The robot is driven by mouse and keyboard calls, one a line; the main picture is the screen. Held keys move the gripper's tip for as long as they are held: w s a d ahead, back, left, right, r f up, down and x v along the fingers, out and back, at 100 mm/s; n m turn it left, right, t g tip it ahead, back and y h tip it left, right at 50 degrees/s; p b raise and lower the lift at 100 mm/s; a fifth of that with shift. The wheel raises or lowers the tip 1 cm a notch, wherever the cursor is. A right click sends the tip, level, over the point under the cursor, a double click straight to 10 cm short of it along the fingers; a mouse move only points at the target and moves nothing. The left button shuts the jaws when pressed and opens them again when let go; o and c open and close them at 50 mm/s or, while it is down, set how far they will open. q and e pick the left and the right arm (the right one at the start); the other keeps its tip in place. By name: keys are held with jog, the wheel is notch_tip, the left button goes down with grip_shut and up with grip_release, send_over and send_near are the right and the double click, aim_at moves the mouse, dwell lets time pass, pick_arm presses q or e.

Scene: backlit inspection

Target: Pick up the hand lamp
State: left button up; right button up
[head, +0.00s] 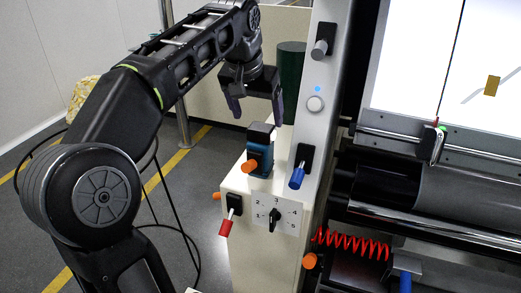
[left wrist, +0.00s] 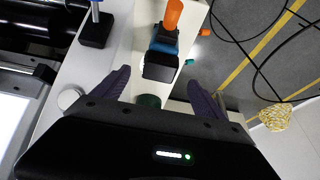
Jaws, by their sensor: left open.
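What looks like the hand lamp (head: 260,165), a blue body with a dark block-shaped top and an orange knob in front, stands upright on the cream cabinet (head: 250,240). My left gripper (head: 257,119) is open and empty just above it, fingers pointing down. In the left wrist view the lamp's dark top (left wrist: 160,67) appears between the two spread fingers of the left gripper (left wrist: 159,80), apart from both. The orange knob (left wrist: 173,14) points away from the gripper there. My right gripper is not in view.
Right of the lamp, a blue-handled lever (head: 298,176) sits on the grey post (head: 318,70). A red-handled switch (head: 226,225) and a numbered dial (head: 273,219) are on the cabinet front. A dark green cylinder (head: 291,75) stands behind. A lit panel (head: 420,70) is at right.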

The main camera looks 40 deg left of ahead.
aim_at(260, 128)
pick_arm(q)
jog(key=shift+w+f, duration=0.25)
jog(key=shift+f, duration=0.45)
jog(key=shift+p+x, duration=0.55)
jog(key=shift+x, duration=2.1)
grip_shut()
